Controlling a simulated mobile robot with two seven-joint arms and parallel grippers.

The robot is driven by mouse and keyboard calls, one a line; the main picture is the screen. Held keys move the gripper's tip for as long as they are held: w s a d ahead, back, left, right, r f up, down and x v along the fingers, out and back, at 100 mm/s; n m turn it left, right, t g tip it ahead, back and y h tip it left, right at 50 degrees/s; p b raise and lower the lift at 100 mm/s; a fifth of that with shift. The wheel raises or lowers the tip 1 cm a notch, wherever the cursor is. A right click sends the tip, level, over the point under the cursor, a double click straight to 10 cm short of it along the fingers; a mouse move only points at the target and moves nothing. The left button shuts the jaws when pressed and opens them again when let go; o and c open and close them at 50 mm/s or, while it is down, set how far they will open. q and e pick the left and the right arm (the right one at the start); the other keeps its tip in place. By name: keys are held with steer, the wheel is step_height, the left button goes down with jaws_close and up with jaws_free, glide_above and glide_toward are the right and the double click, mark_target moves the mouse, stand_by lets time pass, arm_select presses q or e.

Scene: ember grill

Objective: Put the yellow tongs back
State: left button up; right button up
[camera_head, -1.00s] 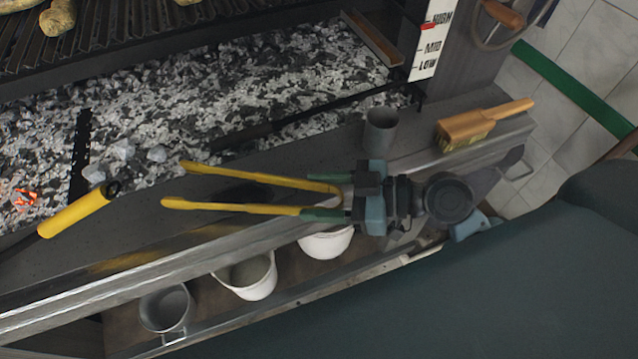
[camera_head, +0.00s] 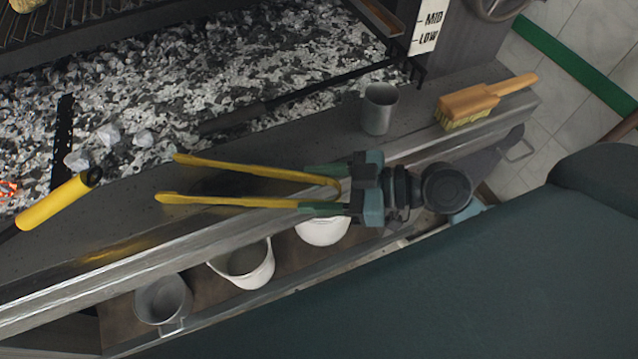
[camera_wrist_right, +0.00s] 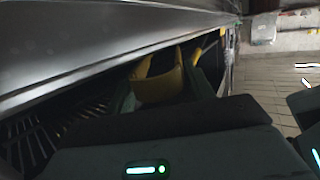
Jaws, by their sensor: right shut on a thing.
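The yellow tongs (camera_head: 237,202) show in the head view with their two arms spread and pointing left, over the grey ledge in front of the coals. My right gripper (camera_head: 325,189) is shut on the bent end of the tongs, with a green finger at each side of it. In the right wrist view, part of the yellow tongs (camera_wrist_right: 160,82) shows beyond the dark gripper body. I cannot tell the height of the tongs above the ledge. My left gripper is not in view.
A metal cup (camera_head: 379,108) and a wooden brush (camera_head: 482,101) stand on the ledge (camera_head: 415,135) at right. A yellow-handled tool (camera_head: 55,203) lies at left. White pots (camera_head: 247,265) and a grey pot (camera_head: 164,300) sit on the lower shelf. Coals (camera_head: 280,75) lie behind.

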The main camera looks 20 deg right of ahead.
steer(key=o, duration=0.7)
steer(key=b+v, duration=0.1)
steer(key=v, duration=0.7)
steer(key=shift+b, duration=0.35)
steer(key=shift+a+f, duration=0.1)
